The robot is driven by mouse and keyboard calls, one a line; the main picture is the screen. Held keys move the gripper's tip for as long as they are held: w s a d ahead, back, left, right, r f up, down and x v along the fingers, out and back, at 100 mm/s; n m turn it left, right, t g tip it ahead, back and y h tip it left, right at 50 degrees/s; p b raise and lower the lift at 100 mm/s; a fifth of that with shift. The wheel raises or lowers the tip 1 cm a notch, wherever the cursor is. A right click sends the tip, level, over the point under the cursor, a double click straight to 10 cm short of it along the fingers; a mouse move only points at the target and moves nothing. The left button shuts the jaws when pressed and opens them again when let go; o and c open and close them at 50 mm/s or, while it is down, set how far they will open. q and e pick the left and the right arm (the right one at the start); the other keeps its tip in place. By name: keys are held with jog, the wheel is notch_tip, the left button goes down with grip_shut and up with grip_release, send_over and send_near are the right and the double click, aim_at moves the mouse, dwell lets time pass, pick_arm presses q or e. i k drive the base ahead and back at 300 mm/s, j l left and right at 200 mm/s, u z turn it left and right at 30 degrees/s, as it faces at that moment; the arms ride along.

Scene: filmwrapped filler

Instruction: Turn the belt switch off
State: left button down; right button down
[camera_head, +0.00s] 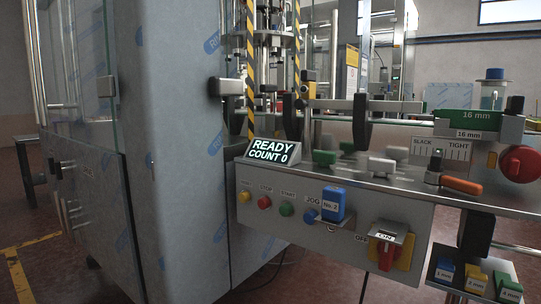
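A red switch handle (387,254) sits on a yellow plate (405,252) at the lower right of the grey control panel (335,238). A white label with black letters, which seems to read ON, is on its top face. The word OFF is printed on the panel to its left. I take this as the belt switch; no label naming the belt is readable. The handle appears to stick out from the panel, and its exact turn is hard to tell. Neither of my grippers is in view.
Left of the switch are a blue tag (333,204), a blue jog knob (310,215) and green, red and yellow buttons. A display (274,151) reads READY COUNT 0. A red knob (520,163), an orange handle (461,186) and a block rack (474,277) stand right.

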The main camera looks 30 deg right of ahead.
aim_at(388, 252)
jog(key=z, duration=1.6)
